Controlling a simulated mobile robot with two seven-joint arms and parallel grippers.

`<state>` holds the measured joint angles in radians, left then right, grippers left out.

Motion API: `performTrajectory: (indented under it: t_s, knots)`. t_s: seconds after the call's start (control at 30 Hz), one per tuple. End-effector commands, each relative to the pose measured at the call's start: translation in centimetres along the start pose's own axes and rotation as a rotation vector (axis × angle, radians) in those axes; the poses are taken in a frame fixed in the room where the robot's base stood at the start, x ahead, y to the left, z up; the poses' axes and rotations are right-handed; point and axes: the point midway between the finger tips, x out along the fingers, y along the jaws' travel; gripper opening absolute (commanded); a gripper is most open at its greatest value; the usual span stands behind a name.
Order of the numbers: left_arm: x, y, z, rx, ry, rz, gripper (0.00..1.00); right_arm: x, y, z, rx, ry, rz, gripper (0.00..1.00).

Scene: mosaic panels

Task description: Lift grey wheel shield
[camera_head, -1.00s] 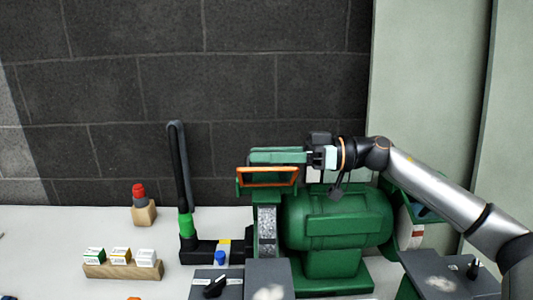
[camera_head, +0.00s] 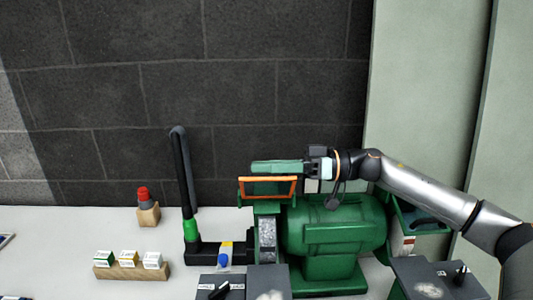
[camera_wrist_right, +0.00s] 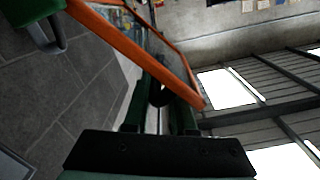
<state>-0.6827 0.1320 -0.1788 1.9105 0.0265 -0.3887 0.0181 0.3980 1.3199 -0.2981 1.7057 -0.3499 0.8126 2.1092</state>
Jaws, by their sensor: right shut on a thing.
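The grey wheel shield (camera_head: 268,197) is an orange-framed pane on the left side of the green bench grinder (camera_head: 335,225). It is tilted above the grey wheel (camera_head: 267,236). My right gripper (camera_head: 277,167) reaches in from the right, level, at the shield's upper edge. In the right wrist view the orange frame (camera_wrist_right: 130,47) runs between and beyond the dark fingers (camera_wrist_right: 160,105), which are shut on the shield. The exact contact is partly hidden. My left gripper is not in view.
A black and green upright tool (camera_head: 185,190) stands left of the grinder. A small blue-capped bottle (camera_head: 224,260) is near the wheel. A wooden rack (camera_head: 130,271) with small boxes and a red-topped item (camera_head: 144,194) stand on the left, where the bench has free room. A wall is behind.

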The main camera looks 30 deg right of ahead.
Motion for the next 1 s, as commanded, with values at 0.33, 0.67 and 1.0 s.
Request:
performTrajectory:
  t_s: [0.33, 0.67, 1.0]
  knots:
    - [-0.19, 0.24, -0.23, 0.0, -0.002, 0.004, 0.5, -0.07, 0.38, 0.37, 0.01, -0.004, 0.009, 0.02]
    - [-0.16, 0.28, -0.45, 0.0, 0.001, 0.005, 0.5, -0.04, 0.26, 0.28, 0.01, -0.003, 0.005, 0.45]
    - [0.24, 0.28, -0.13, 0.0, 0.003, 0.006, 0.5, -0.99, 0.31, 0.46, 0.011, -0.004, 0.006, 0.45]
